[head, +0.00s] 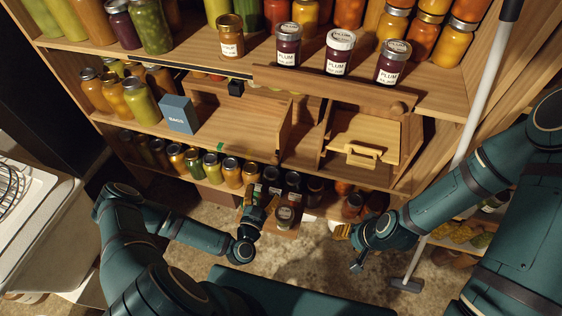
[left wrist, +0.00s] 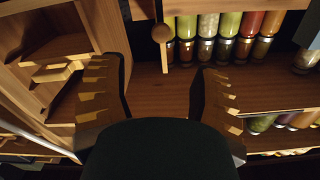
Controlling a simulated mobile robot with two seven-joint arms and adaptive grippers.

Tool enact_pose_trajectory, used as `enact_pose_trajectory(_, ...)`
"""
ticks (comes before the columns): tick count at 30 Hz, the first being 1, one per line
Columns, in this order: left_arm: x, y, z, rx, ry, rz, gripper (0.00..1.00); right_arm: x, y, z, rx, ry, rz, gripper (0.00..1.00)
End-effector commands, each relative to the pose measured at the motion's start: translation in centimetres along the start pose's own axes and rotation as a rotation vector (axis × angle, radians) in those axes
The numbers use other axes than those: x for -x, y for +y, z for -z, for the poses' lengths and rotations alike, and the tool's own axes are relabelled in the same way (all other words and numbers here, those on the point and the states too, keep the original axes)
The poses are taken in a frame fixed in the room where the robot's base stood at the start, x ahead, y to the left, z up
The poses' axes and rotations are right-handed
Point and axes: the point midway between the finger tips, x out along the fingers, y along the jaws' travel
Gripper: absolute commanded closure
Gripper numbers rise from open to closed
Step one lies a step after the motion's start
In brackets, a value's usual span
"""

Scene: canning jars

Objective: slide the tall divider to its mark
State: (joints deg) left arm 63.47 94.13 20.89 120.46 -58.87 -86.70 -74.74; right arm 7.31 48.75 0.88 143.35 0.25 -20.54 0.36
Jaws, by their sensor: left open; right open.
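An upright wooden panel (head: 285,130), which looks like the tall divider, stands on the middle shelf right of an empty bay. Its top passes behind the wooden rail above. A small green mark (head: 220,148) is on the shelf's front edge, left of the panel. My left gripper (head: 258,203) is open and empty, below and in front of the shelf, apart from the panel. Its spread fingers (left wrist: 160,95) show in the left wrist view, with nothing between them. My right gripper (head: 347,248) is open and empty, lower right of the panel.
A blue box (head: 180,114) stands left of the green mark. Jars (head: 232,172) line the shelf below. A rail with a round knob (head: 397,107) runs above. The shelf between box and panel is clear.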

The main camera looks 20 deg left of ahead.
Motion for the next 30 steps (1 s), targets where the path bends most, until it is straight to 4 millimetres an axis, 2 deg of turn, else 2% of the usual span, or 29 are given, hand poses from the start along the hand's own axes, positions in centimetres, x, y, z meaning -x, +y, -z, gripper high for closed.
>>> enact_pose_trajectory(5,-1.4,-0.1,0.0,-0.007,0.006,0.008,0.37,-0.2,0.0,-0.1,0.001,-0.001,0.000,0.53)
enact_pose_trajectory(21,-11.2,-0.1,0.0,-0.003,0.004,0.006,0.37,-1.2,0.4,-0.5,0.004,-0.011,0.001,0.53)
enact_pose_trajectory(25,-12.7,-0.1,0.0,-0.004,0.004,0.005,0.37,-1.3,0.5,-0.6,0.004,-0.013,0.002,0.53)
enact_pose_trajectory(30,-13.7,-0.1,0.0,-0.003,0.002,0.005,0.37,-1.4,0.5,-0.7,0.005,-0.014,0.002,0.53)
